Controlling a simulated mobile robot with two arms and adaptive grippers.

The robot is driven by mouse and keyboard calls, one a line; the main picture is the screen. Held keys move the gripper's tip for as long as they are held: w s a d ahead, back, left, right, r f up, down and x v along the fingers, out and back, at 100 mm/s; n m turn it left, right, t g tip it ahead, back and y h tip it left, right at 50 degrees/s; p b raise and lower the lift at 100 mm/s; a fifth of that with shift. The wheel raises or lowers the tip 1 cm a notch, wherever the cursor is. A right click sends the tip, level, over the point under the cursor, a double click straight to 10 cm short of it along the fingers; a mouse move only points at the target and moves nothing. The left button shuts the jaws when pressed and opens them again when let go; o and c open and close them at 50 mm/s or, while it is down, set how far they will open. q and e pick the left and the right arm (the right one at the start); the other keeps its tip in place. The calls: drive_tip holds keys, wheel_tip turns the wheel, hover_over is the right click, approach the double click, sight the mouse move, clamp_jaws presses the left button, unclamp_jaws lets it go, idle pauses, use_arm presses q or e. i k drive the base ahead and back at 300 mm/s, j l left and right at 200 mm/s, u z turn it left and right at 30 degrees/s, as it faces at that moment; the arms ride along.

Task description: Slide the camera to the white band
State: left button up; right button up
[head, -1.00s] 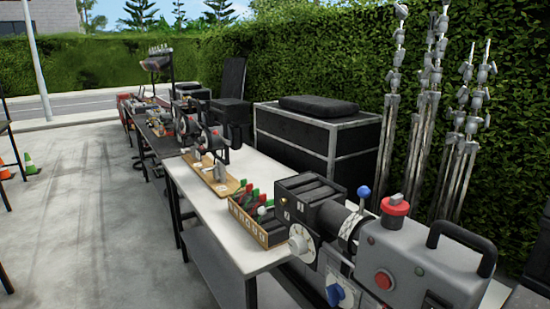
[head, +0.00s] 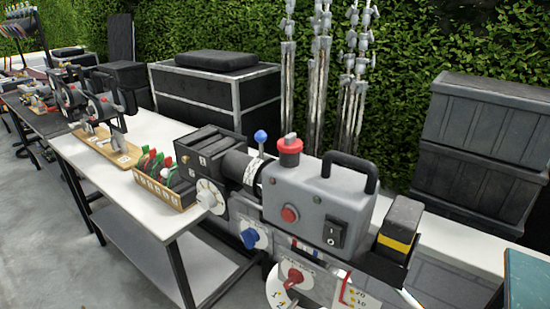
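A camera-like assembly stands on the near end of the white table in the head view. It has a black ribbed body (head: 203,156) with a white dial (head: 209,196), and a dark barrel (head: 237,166) joining it to a grey box (head: 316,198). A pale marked ring (head: 251,178) circles the barrel; I cannot tell whether this is the white band. The grey box has a black handle (head: 352,168), a red top knob (head: 290,147), a red button (head: 290,214) and a black switch (head: 334,234). Neither of my grippers shows.
A blue-ball lever (head: 261,137) rises beside the barrel. Below are a blue knob (head: 252,238) and a red knob (head: 294,278). A black block with a yellow stripe (head: 399,241) stands right of the grey box. A wooden tray (head: 163,190) sits left. Dark crates (head: 490,145) stand behind.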

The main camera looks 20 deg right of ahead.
sight(219, 164)
drive_tip(key=k, duration=0.6)
drive_tip(key=k+l+z, duration=0.15)
drive_tip(key=k, duration=0.5)
